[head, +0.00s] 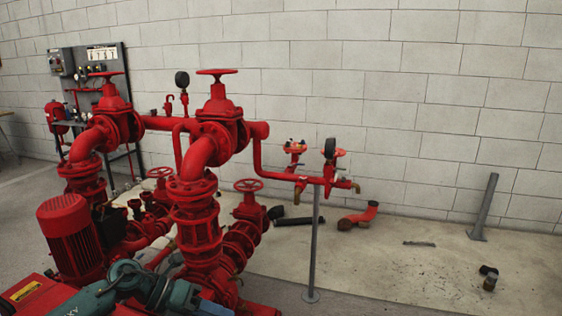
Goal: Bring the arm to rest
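A teal and dark arm of mine (150,288) shows at the bottom left of the head view, bent at a joint, in front of the red pumpset (198,215). I cannot tell whether it touches the pumpset. Its far end runs out of the picture at the bottom edge, so no fingers show. Neither my left nor my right gripper is in view. The pumpset has red pipes, a ribbed motor (70,238) at the left and handwheels on top, one of them a large handwheel (216,72).
A grey control panel (88,65) stands at the back left. A grey post (314,245) supports the outlet pipe. An orange pipe elbow (358,216), a slanted grey post (484,207) and a small dark fitting (489,278) are on the floor. The right-hand floor is mostly clear.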

